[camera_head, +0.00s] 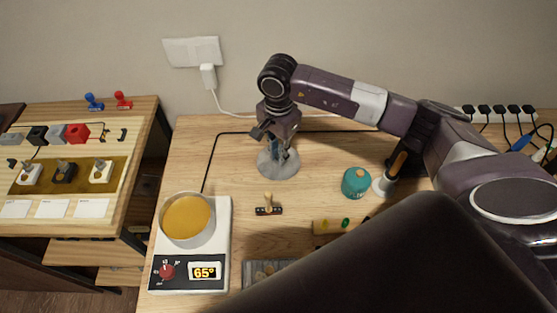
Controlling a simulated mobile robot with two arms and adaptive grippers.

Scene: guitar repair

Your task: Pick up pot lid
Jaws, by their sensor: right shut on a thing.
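The pot lid (278,168) is a round, grey, see-through disc at the back middle of the wooden table. My right gripper (283,148) comes down from above and is shut on the lid at its middle. The fingers hide the grip point, and I cannot tell whether the lid is on the table or just above it. The pot (164,229) stands uncovered at the front left with amber liquid in it. It sits on a white heater (222,240) reading 65°. My left gripper is not in view.
A small brown-handled tool (268,205) lies in front of the lid. A teal canister (356,182) stands to the right, with a cable (207,165) behind the pot. A second bench (130,180) with switches and knobs is at left. My arm covers the right side.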

